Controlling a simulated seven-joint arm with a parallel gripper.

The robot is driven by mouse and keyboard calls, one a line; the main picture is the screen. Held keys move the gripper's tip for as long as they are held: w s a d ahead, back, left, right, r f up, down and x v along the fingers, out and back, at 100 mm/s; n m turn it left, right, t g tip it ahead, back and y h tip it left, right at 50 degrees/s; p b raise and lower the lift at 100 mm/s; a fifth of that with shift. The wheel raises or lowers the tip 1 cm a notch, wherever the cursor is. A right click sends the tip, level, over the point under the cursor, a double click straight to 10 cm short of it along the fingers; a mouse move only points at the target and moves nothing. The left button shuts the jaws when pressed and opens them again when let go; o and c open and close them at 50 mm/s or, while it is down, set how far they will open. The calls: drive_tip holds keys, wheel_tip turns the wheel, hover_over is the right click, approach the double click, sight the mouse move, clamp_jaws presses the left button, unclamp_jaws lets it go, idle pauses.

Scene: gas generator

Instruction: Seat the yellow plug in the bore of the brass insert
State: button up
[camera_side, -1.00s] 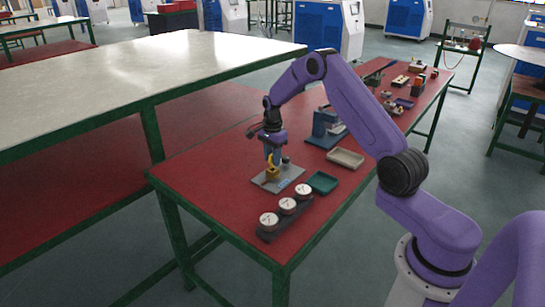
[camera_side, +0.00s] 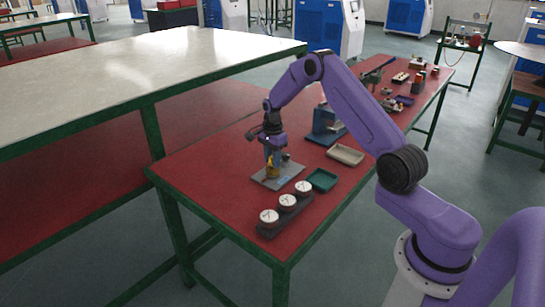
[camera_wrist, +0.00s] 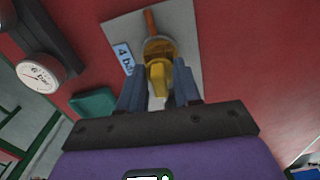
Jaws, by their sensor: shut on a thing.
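The yellow plug (camera_wrist: 158,76) is between the fingers of my gripper (camera_wrist: 158,88) in the wrist view, and my gripper is shut on it. The brass insert (camera_wrist: 160,47) shows as a round rim just beyond the plug, on a grey plate (camera_wrist: 122,28). The plug overlaps the insert in this view, so I cannot tell how deep it sits in the bore. In the side view my gripper (camera_side: 272,160) points down over the grey plate (camera_side: 268,184), with the yellow plug and brass insert (camera_side: 272,172) small beneath it.
Several white-faced gauges (camera_side: 287,201) stand in a dark rack at the table's front. A teal tray (camera_side: 322,180) and a beige tray (camera_side: 345,155) lie to the right of the plate. A blue press-like device (camera_side: 325,125) stands behind. Bare red table lies left of the plate.

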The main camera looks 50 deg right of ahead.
drive_tip(key=shift+f, duration=0.25)
drive_tip(key=o, duration=1.1)
drive_tip(key=shift+r, duration=0.1)
wheel_tip(320, 180, up, 17)
drive_tip(key=shift+r, duration=0.1)
